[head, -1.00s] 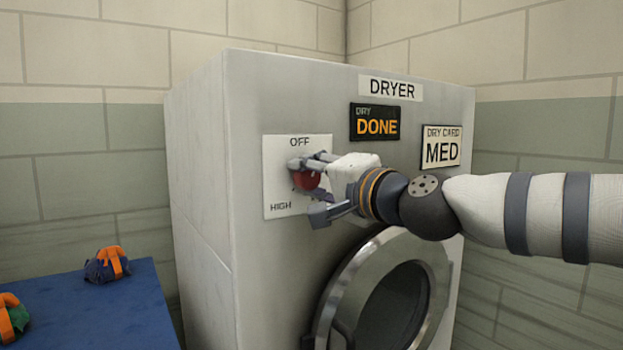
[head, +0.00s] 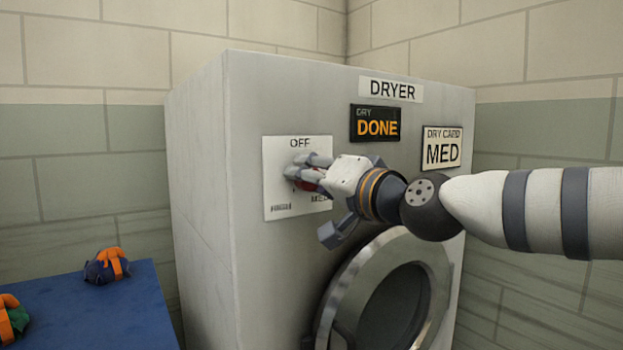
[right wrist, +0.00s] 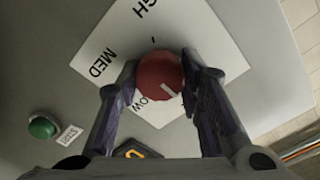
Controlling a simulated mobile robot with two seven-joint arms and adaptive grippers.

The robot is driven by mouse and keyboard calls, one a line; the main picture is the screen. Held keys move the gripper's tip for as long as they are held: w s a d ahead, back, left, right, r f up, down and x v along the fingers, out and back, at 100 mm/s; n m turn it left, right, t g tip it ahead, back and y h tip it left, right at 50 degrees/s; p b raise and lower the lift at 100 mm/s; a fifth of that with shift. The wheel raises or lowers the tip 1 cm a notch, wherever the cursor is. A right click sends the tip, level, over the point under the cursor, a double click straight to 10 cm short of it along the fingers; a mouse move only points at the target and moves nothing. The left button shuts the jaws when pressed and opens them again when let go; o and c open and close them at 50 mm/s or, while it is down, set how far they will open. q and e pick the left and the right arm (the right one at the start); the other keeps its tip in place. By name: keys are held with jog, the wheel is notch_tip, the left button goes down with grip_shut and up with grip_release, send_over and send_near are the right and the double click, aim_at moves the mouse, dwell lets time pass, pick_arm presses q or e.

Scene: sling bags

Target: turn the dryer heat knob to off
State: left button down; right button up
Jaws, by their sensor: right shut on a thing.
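The dryer (head: 205,200) stands against the wall with a white dial plate (head: 278,190) on its front. My right gripper (head: 306,172) is at the dial and shut on the red heat knob (head: 311,177), which is mostly hidden by the fingers in the head view. In the right wrist view the red knob (right wrist: 158,74) sits between the two fingers. Its white line points down and slightly right, just past the partly hidden LOW label (right wrist: 152,107). HIGH and MED show there; OFF is hidden there but reads at the plate's top in the head view. My left gripper is not in view.
A black display (head: 376,123) reads DRY DONE, and a card (head: 442,148) reads DRY CARD MED. The round dryer door (head: 345,290) is below my arm. A green start button (right wrist: 42,127) is beside the plate. A blue table (head: 110,310) holds small bags (head: 106,266).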

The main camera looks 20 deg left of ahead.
jog(key=o, duration=1.2)
jog(key=shift+c, duration=0.2)
jog(key=v, duration=1.2)
